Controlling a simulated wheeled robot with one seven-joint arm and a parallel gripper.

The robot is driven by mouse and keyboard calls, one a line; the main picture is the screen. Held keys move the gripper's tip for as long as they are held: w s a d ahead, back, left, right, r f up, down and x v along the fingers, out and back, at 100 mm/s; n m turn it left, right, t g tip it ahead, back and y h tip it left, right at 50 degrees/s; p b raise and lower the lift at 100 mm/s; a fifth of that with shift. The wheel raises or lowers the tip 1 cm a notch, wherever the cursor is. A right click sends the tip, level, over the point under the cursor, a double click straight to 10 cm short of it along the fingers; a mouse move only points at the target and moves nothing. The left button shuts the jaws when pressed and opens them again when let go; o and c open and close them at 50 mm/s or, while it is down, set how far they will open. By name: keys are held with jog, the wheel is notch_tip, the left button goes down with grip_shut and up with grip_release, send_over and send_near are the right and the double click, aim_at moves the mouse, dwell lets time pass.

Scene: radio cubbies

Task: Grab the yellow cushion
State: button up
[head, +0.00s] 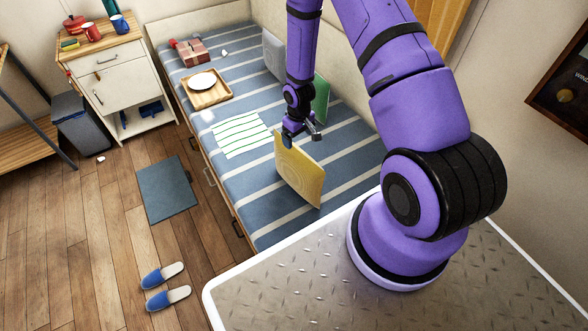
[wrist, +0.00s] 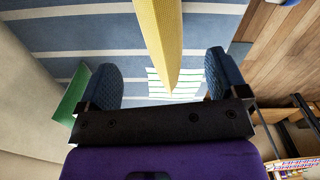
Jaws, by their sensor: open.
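The yellow cushion (head: 300,172) stands on its edge, tilted, on the blue striped bed in the head view. My gripper (head: 302,133) is right above the cushion's upper edge in that view. In the wrist view the cushion (wrist: 161,45) runs in from the top, edge-on, with its near end between the two fingers. My gripper (wrist: 163,80) is open, with a gap on each side of the cushion. I cannot tell how far the fingers reach down past its edge.
A green cushion (head: 320,100) and a grey cushion (head: 274,55) stand along the wall. A green-striped cloth (head: 241,134) lies on the bed (head: 270,222). A wooden tray (head: 222,95) with a white plate is farther back. Slippers (head: 167,299) lie on the floor.

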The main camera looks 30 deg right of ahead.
aim_at(298, 154)
jog(key=shift+w+f, duration=0.1)
jog(key=shift+f, duration=5.05)
jog(key=c, duration=1.5)
jog(key=shift+r, duration=0.1)
